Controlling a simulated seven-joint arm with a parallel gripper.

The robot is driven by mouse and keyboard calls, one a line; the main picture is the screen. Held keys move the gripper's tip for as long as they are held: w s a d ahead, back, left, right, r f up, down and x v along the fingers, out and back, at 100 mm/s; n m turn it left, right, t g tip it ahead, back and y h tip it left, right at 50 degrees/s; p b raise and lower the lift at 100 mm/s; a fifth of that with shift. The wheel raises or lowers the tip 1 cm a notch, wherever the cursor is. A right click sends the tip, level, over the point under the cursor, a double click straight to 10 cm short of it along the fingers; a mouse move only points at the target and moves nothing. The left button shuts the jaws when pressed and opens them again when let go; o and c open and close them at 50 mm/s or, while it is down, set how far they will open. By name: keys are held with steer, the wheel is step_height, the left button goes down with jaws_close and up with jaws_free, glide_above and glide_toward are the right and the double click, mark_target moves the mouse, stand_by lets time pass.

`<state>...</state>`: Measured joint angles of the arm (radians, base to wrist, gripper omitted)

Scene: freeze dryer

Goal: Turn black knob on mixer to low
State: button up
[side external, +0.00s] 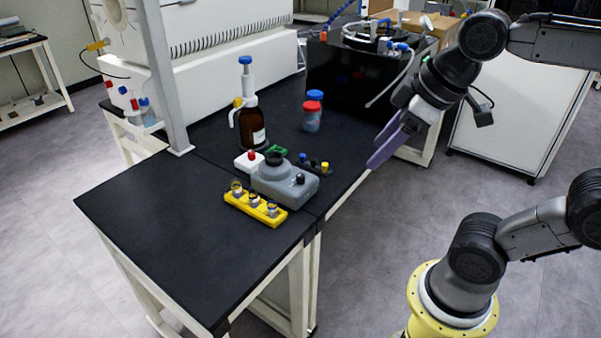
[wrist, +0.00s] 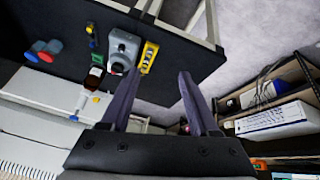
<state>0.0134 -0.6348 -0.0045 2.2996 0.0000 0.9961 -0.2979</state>
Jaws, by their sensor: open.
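The mixer (side external: 285,182) is a grey unit with a dark round cup on top, near the right edge of the black bench. Its small black knob (side external: 300,179) is on the right part of the body. In the wrist view the mixer (wrist: 123,46) is up and left of centre, near the left fingertip in the picture; I cannot tell the knob's setting. My gripper (side external: 376,152), with purple fingers, is open and empty, right of the mixer and apart from it. In the wrist view its fingers (wrist: 158,72) are spread wide.
A yellow rack (side external: 255,208) with small vials stands in front of the mixer. A brown bottle with a blue-topped dispenser (side external: 251,125) and red- and blue-capped containers (side external: 313,110) stand behind. A small dark rack (side external: 313,165) is close beside the mixer. The bench front (side external: 165,235) is clear.

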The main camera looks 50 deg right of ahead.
steer(key=w+d+r+n+g, duration=0.1)
steer(key=w+d+r+n, duration=0.15)
steer(key=w, duration=0.55)
steer(key=g, duration=0.5)
glide_above(301, 175)
step_height(301, 175, down, 13)
steer(key=shift+m, duration=0.25)
step_height(301, 175, down, 14)
steer(key=shift+r, duration=0.1)
jaws_close()
